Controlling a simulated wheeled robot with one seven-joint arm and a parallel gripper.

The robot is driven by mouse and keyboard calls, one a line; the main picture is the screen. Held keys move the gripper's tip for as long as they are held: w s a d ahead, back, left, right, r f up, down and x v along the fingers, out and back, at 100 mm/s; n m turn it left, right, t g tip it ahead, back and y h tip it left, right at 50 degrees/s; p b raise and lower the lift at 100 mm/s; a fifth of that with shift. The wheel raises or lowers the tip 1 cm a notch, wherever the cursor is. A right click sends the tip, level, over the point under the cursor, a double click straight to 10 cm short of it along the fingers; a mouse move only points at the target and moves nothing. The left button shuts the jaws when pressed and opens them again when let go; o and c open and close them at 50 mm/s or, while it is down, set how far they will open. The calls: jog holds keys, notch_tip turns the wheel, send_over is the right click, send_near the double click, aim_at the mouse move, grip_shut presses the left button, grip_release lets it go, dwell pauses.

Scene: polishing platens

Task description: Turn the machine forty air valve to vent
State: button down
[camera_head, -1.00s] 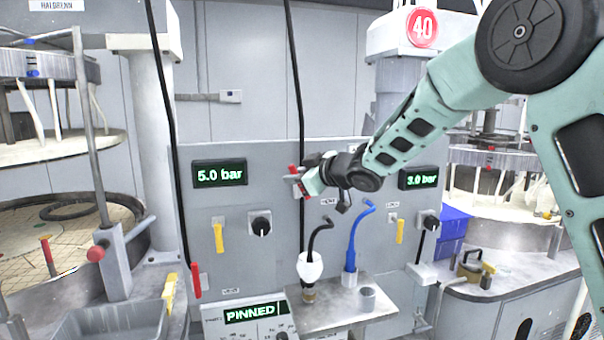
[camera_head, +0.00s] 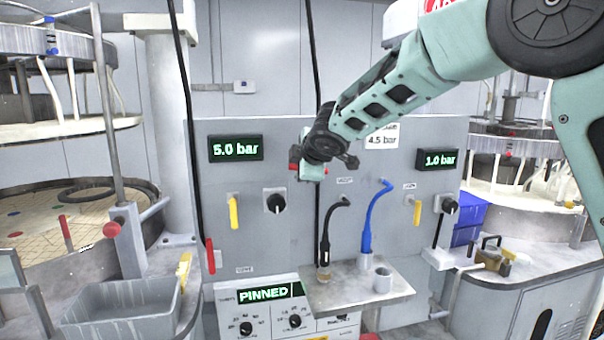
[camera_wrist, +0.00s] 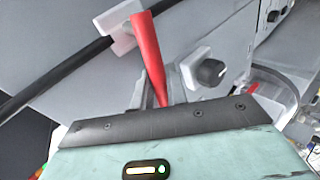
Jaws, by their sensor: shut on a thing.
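The red valve lever (camera_wrist: 150,60) shows large in the wrist view, rising from between my jaws beside a white block on a black hose (camera_wrist: 60,80). My gripper (camera_head: 309,172) is shut on this lever, in front of the grey panel (camera_head: 285,150). In the head view only small red parts of the lever (camera_head: 294,166) show at the gripper; the rest is hidden by my wrist. The right display (camera_head: 438,160) reads 1.0 bar. The red round machine 40 sign (camera_head: 447,6) is mostly cut off at the top.
The left display (camera_head: 236,148) reads 5.0 bar. Another red lever (camera_head: 211,255) hangs on the left hose. Yellow handles (camera_head: 234,213) and black knobs line the panel. A small shelf (camera_head: 345,294) with a black hose nozzle (camera_head: 325,245) and blue hose (camera_head: 368,230) juts out below.

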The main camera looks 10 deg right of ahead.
jog(key=shift+a+f+n+h+b, duration=0.1)
jog(key=shift+f+n+h+b, duration=0.55)
jog(key=shift+b, duration=0.25)
jog(key=c, duration=1.5)
grip_release()
jog(key=shift+o, duration=0.2)
jog(key=shift+r, duration=0.1)
jog(key=b+v, duration=0.3)
jog(key=v, duration=1.4)
jog(key=shift+r, duration=0.15)
jog(key=shift+s+a, duration=0.1)
